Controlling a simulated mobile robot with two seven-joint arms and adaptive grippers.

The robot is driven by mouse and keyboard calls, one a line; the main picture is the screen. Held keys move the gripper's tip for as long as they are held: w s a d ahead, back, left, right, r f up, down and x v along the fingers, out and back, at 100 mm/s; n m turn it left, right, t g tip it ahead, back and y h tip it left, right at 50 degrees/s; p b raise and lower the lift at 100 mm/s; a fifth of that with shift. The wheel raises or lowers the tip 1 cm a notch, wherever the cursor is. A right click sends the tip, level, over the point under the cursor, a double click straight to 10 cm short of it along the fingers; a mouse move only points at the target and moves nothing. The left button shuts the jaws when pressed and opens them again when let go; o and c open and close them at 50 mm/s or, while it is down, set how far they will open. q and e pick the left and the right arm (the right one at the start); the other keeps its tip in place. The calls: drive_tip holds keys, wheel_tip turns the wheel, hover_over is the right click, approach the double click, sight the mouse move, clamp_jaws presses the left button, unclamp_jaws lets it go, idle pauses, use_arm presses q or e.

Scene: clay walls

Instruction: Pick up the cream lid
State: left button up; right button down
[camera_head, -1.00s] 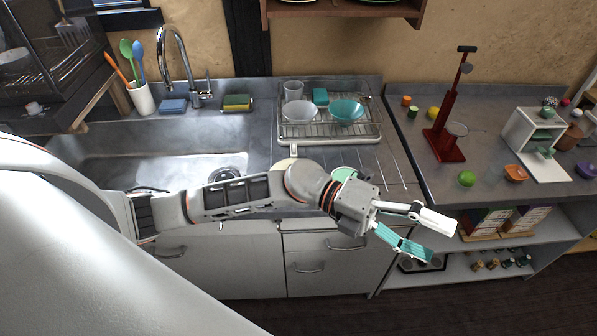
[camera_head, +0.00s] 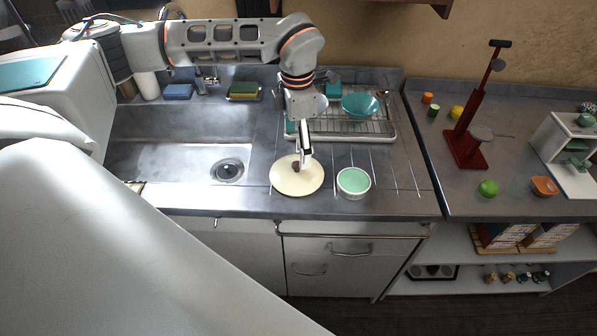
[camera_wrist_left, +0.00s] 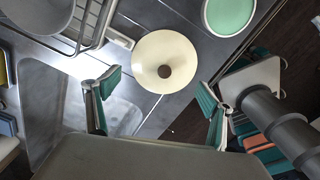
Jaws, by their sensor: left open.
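The cream lid (camera_head: 289,180) lies flat on the metal drainboard right of the sink, a round disc with a dark brown knob. My left gripper (camera_head: 305,158) points down over the lid's far right part, seemingly just above it. In the left wrist view the cream lid (camera_wrist_left: 150,52) shows whole, with its knob in the middle, lying beyond the fingertips. The left gripper (camera_wrist_left: 155,95) is open there, its teal-padded fingers spread wide with nothing between them. My right gripper is not in view.
A white bowl with a mint-green inside (camera_head: 353,183) stands just right of the lid. A dish rack (camera_head: 350,128) with a teal bowl (camera_head: 360,104) is behind. The sink (camera_head: 150,165) is left. A red stand (camera_head: 465,148) is on the right counter.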

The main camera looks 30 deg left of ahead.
sight(296, 164)
use_arm(q)
drive_tip(key=f, duration=0.4)
drive_tip(key=s+f, duration=0.1)
drive_tip(key=f, duration=0.2)
drive_tip(key=shift+d, duration=0.25)
drive_tip(key=shift+r, duration=0.1)
drive_tip(key=c, duration=1.9)
drive_tip(key=shift+s, duration=0.1)
clamp_jaws()
